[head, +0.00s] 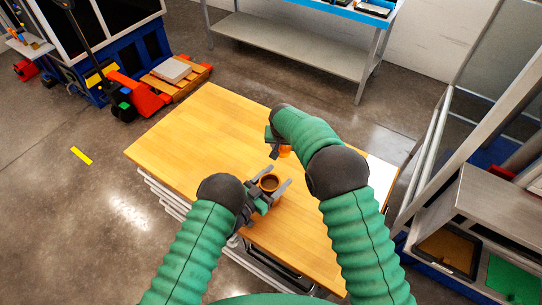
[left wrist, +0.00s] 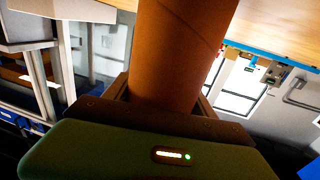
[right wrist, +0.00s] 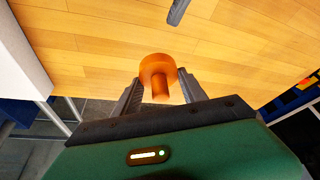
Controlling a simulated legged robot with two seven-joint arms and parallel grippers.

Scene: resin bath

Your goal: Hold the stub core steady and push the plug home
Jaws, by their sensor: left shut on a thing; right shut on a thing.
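The stub core (head: 269,183) is a brown-orange tube, upright, with its open dark top showing in the head view. My left gripper (head: 267,192) is shut on it, one finger on each side. In the left wrist view the core (left wrist: 178,55) fills the middle between the fingers. The plug (right wrist: 158,66) is bright orange, with a wide round head and a narrower stem. My right gripper (right wrist: 160,92) is shut on the plug. In the head view the plug (head: 286,152) shows partly behind my right arm, apart from the core and farther back.
The wooden table (head: 190,135) is bare to the left of the grippers. A steel bench (head: 290,45) stands behind. A red pallet jack (head: 140,98) with a wooden pallet is at the back left. A metal frame and shelf (head: 500,205) stand to the right.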

